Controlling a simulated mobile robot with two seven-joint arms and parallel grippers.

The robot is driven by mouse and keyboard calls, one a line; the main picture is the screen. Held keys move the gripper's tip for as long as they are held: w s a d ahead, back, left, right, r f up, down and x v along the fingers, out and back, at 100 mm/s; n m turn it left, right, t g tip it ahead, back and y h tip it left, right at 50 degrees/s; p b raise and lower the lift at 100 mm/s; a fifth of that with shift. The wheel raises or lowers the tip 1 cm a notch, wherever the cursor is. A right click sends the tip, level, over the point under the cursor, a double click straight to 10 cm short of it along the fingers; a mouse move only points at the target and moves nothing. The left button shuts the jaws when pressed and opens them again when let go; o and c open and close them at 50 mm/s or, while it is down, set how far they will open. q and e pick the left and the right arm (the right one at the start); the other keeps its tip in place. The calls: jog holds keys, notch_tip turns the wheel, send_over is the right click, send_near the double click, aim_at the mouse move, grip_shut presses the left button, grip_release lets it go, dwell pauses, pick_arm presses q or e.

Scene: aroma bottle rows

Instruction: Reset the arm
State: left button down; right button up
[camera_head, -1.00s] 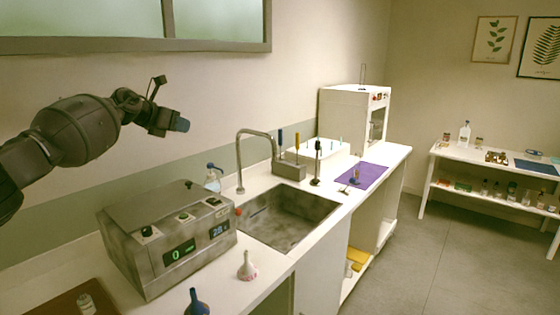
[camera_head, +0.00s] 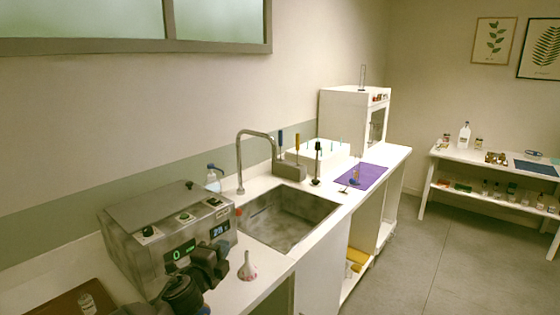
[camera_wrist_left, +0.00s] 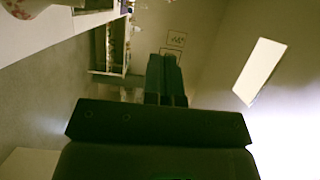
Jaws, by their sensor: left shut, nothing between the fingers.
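My left arm reaches up from the bottom left of the head view. Its gripper (camera_head: 221,252) is low, in front of the grey metal device and just left of the white funnel. In the left wrist view the fingers (camera_wrist_left: 164,62) are together with nothing between them. My right gripper is not in view.
The grey device (camera_head: 150,207) with green displays stands on the counter beside the sink (camera_head: 285,222). The small white funnel (camera_head: 247,268) is close to the gripper. A tap (camera_head: 240,160), a purple mat (camera_head: 370,174) and a white cabinet (camera_head: 345,115) lie farther back.

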pick_arm(q)
jog(key=s+a+f+n+g+y, duration=0.35)
jog(key=s+f+n, duration=0.3)
jog(key=s, duration=0.45)
jog(key=s+a+f+n+g+y, duration=0.3)
jog(key=s+a+f+n+y, duration=0.15)
jog(key=s+n, duration=0.5)
jog(key=s+a+f+n+g+h, duration=0.1)
jog(key=s+a+n+g, duration=0.15)
jog(key=s, duration=0.95)
jog(key=s+a+n+g+h, duration=0.1)
jog(key=s+a+n+g, duration=0.2)
jog(key=s, duration=0.9)
jog(key=w+f+t+b, duration=0.3)
jog(key=f+b, duration=0.2)
jog(key=f, duration=0.6)
jog(key=w+f+m+t+b, duration=0.1)
jog(key=w+f+b, duration=0.3)
jog(key=f, duration=0.7)
jog(key=shift+d+t+b, duration=0.35)
jog(key=shift+t+b, duration=0.2)
jog(key=shift+t, duration=0.35)
